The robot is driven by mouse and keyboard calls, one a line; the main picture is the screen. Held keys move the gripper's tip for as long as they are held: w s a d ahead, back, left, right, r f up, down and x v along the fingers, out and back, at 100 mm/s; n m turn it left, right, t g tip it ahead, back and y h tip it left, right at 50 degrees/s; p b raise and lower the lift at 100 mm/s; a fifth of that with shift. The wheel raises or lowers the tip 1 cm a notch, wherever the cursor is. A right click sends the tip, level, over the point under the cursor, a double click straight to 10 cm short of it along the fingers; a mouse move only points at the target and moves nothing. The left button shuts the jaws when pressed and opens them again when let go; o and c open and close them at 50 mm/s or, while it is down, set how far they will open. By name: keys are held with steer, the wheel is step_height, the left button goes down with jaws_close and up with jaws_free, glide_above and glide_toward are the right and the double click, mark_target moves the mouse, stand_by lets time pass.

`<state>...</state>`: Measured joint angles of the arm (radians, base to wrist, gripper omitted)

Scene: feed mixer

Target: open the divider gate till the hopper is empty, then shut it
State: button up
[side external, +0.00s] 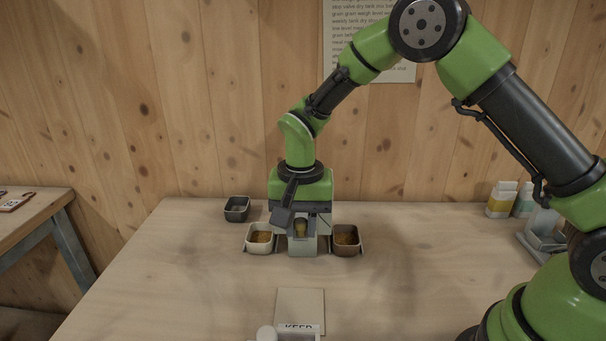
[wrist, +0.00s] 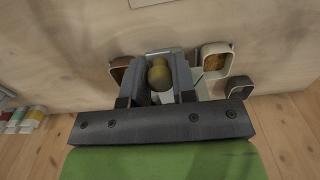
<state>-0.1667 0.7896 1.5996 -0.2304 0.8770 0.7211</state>
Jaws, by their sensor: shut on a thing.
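The grey feed divider (side external: 302,246) stands on the table under my gripper (side external: 300,226). An olive-yellow rounded knob (side external: 300,229) shows at its front, and in the wrist view the knob (wrist: 158,74) sits between my fingers. My gripper is shut on it. A cream bin (side external: 260,238) with golden-brown grain stands at the divider's left. A brown bin (side external: 346,239) with similar grain stands at its right. My gripper hides the top of the divider, so I cannot tell the gate's position or how much the hopper holds.
A small dark bin (side external: 237,208) stands behind and left of the cream bin. A pale board (side external: 300,304) with a lettered block lies at the front. Bottles (side external: 502,199) and a grey metal stand (side external: 543,232) are at the right.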

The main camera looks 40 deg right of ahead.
steer(key=shift+w+d, duration=0.9)
steer(key=shift+w, duration=0.05)
steer(key=o, duration=0.8)
steer(key=shift+r, duration=3.05)
